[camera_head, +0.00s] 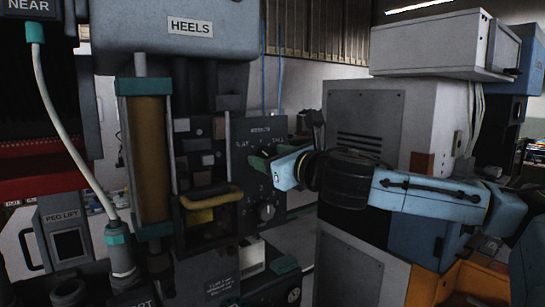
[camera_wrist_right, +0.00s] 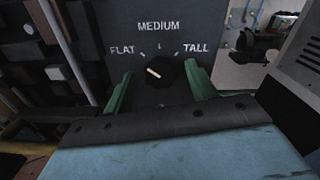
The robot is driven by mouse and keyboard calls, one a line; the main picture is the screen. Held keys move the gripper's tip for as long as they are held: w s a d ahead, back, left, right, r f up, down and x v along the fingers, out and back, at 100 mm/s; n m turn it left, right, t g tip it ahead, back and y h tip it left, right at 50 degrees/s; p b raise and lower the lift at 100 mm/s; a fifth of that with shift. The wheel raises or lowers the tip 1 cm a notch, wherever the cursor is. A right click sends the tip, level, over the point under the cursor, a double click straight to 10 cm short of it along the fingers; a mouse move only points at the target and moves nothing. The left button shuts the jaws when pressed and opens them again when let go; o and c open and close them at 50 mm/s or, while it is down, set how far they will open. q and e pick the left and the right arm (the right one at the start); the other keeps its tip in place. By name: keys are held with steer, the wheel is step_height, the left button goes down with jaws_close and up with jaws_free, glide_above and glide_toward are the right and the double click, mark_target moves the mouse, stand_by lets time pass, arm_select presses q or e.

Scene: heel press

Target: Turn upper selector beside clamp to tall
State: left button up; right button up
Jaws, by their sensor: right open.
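The upper selector (camera_wrist_right: 160,72) is a dark round knob on a grey panel (camera_wrist_right: 205,20) labelled FLAT, MEDIUM and TALL. Its white mark lies on the knob's left side and points up and left, toward FLAT. My right gripper (camera_wrist_right: 158,76) is open, with one green finger on each side of the knob. A gap shows between the knob and each finger; contact deeper in cannot be seen. In the head view my right gripper (camera_head: 267,160) is at the panel and mostly hides the upper selector. My left gripper is not in view.
A lower knob (camera_head: 267,211) sits on the same panel under my right gripper. Left of the panel is the press opening with a yellow handle (camera_head: 212,198), below the HEELS sign (camera_head: 190,27). A grey cabinet (camera_head: 350,110) stands behind my right arm.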

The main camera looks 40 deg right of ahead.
steer(key=shift+c, duration=0.3)
steer(key=c, duration=0.9)
steer(key=shift+c, duration=0.2)
steer(key=shift+m, duration=0.3)
steer(key=m+p, duration=0.1)
steer(key=m, duration=0.2)
steer(key=shift+r, duration=0.1)
steer(key=m+p, duration=0.1)
steer(key=m, duration=0.9)
steer(key=shift+d+m, duration=0.1)
steer(key=shift+m, duration=0.2)
steer(key=m+p, duration=0.1)
steer(key=m, duration=0.4)
steer(key=shift+m, duration=0.3)
